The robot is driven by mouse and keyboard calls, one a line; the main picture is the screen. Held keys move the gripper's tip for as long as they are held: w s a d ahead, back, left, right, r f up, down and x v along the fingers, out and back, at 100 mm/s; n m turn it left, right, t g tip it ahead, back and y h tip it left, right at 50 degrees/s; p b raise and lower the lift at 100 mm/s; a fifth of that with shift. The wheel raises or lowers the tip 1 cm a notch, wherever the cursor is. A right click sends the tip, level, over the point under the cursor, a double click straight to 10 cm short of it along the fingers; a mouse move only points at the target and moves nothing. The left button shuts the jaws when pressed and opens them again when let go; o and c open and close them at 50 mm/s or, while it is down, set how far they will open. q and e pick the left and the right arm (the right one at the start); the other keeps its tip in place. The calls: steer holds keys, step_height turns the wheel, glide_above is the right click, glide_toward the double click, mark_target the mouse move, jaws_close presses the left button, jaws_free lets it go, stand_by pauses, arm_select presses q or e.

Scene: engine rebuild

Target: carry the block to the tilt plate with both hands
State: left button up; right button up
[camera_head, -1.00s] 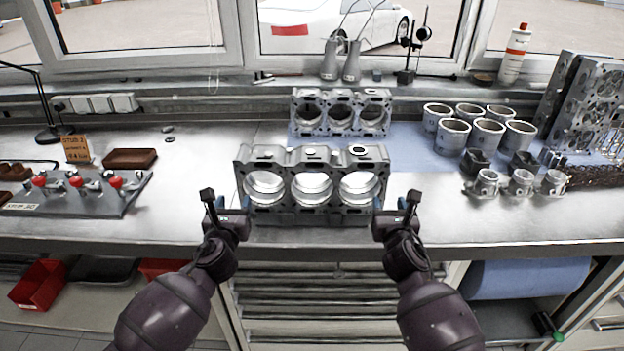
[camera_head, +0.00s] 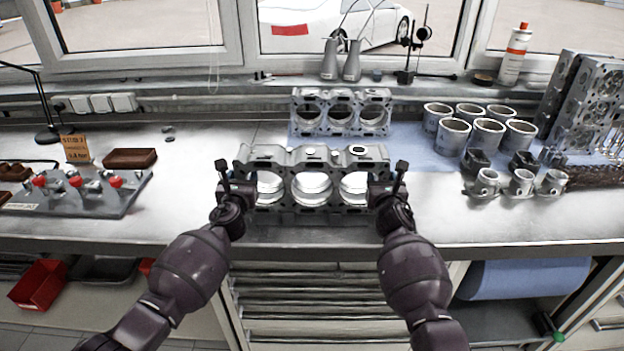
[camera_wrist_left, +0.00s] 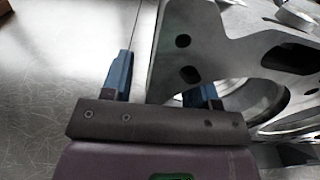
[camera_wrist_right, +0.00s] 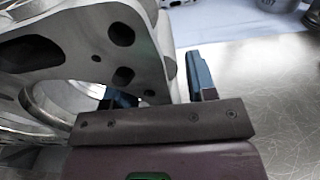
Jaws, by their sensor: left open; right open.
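The block (camera_head: 312,207) is a grey metal casting with three round bores, standing on the bench near its front edge. My left gripper (camera_head: 231,185) is at the block's left end, and my right gripper (camera_head: 388,187) is at its right end. In the left wrist view the open left jaws (camera_wrist_left: 160,85) straddle the block's end wall (camera_wrist_left: 190,50), one finger on each side. In the right wrist view the open right jaws (camera_wrist_right: 160,88) straddle the other end wall (camera_wrist_right: 150,70) the same way. The tilt plate may be the grey plate with red knobs (camera_head: 90,192) at the left; I cannot tell for sure.
A second three-bore casting (camera_head: 340,113) stands on a blue mat behind the block. Several cylinder sleeves (camera_head: 487,136) and small pistons (camera_head: 521,182) are to the right. A brown box (camera_head: 130,158) and an orange sign (camera_head: 75,149) stand left. The bench between the red-knobbed plate and block is clear.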

arm_select(q)
steer(key=shift+w, duration=0.15)
arm_select(e)
steer(key=shift+w, duration=0.15)
steer(key=shift+c, duration=0.2)
arm_select(q)
steer(key=c, duration=1)
arm_select(e)
jaws_close()
arm_select(q)
jaws_close()
steer(key=shift+a, duration=0.1)
arm_select(e)
steer(key=shift+d, duration=0.1)
steer(key=shift+r, duration=0.1)
